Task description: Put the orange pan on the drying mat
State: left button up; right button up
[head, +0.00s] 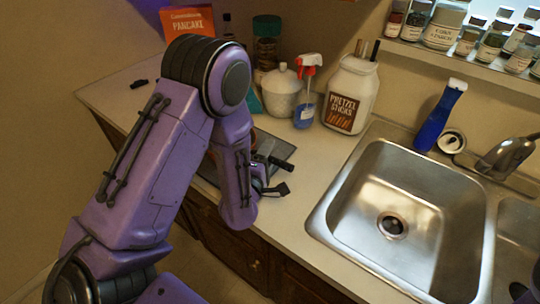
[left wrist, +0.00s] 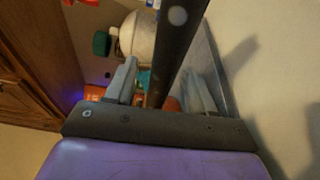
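My left gripper (head: 270,178) is low over the counter at the drying mat. In the left wrist view its two grey fingers (left wrist: 160,82) stand apart, with a long dark handle (left wrist: 178,45) running between them and space beside it. The handle's end also shows in the head view (head: 275,163). Orange patches of what looks like the orange pan (left wrist: 170,104) show behind the gripper's bar; most of the pan is hidden by my arm. The grey drying mat (head: 278,144) lies partly hidden behind the arm.
A white lidded jar (head: 281,95), a spray bottle (head: 305,95) and a pretzel jar (head: 350,95) stand behind the mat. A metal sink (head: 345,205) is to the right. An orange pancake box (head: 188,22) stands at the back left. Counter between mat and sink is clear.

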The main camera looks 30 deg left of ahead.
pick_arm(q)
jog(key=shift+w+d, duration=0.1)
jog(key=shift+d, duration=0.05)
jog(key=shift+r, duration=0.1)
jog(key=shift+r+p, duration=0.35)
jog(key=shift+p, duration=0.05)
jog(key=s, duration=0.1)
jog(key=s+b, duration=0.1)
jog(key=s, duration=0.1)
jog(key=s+d+b, duration=0.1)
jog(key=s, duration=0.1)
jog(key=shift+s+f, duration=0.1)
jog(key=shift+f, duration=0.25)
jog(key=s+p, duration=0.2)
jog(key=s+r+p, duration=0.1)
jog(key=shift+s+d+r, duration=0.1)
jog(key=shift+d, duration=0.25)
jog(key=s, duration=0.1)
jog(key=s+p, duration=0.2)
jog(key=shift+d+f, duration=0.2)
jog(key=shift+f, duration=0.05)
jog(key=shift+s+f, duration=0.1)
jog(key=shift+s, duration=0.2)
jog(key=shift+w, duration=0.1)
dwell(0.7)
